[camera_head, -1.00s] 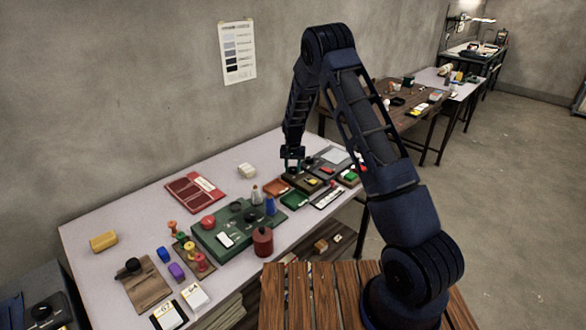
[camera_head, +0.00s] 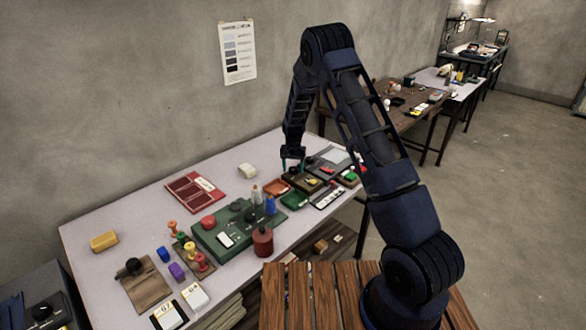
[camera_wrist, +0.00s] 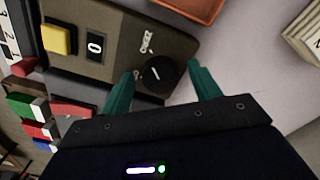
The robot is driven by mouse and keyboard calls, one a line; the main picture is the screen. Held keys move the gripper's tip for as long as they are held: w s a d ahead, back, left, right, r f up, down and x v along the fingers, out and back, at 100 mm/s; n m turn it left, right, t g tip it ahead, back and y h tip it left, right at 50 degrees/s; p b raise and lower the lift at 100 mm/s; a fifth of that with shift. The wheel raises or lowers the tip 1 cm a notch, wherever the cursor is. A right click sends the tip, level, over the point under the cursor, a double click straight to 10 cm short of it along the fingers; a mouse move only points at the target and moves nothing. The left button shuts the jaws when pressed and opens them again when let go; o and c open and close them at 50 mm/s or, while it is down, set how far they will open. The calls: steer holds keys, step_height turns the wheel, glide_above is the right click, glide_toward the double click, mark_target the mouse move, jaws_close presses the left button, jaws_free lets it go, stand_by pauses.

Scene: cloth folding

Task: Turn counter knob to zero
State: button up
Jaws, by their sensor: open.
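The counter is a dark brown-grey box (camera_wrist: 125,32) in the wrist view, with a lettered label on its top. Its small window (camera_wrist: 95,46) shows a white digit that reads as 0. A yellow button (camera_wrist: 58,39) sits beside the window. The round black knob (camera_wrist: 158,74) has a white pointer line. My gripper (camera_wrist: 162,80) is open, its teal fingers on either side of the knob, with a gap visible on the right; contact on the left cannot be told. In the head view my gripper (camera_head: 293,163) points down over the counter (camera_head: 303,184).
An orange-red tray (camera_wrist: 193,8) lies close to the counter. Red, green and white blocks (camera_wrist: 70,108) stand on its other side. A green panel (camera_head: 215,240) with knobs and a dark red jar (camera_head: 263,243) occupy the table's middle. Bare table (camera_wrist: 240,60) shows right of the knob.

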step_height(320, 180, up, 11)
stand_by(0.6)
step_height(320, 180, up, 14)
steer(key=t, duration=0.1)
glide_above(293, 168)
steer(key=s+d, duration=0.7)
steer(key=d, duration=0.1)
steer(key=s+d+r+t+y, duration=0.1)
steer(key=s+d+r, duration=0.8)
steer(key=s+r, duration=0.25)
steer(key=s+d+r+n+t, duration=0.1)
steer(key=s+d, duration=0.3)
steer(key=s, duration=0.9)
steer(key=s+d+r+n+t+h, duration=0.1)
steer(key=s+d, duration=0.4)
steer(key=s, duration=0.9)
steer(key=shift+s+r+t, duration=0.2)
steer(key=shift+r+t, duration=0.1)
steer(key=shift+r, duration=0.1)
steer(key=shift+w, duration=0.1)
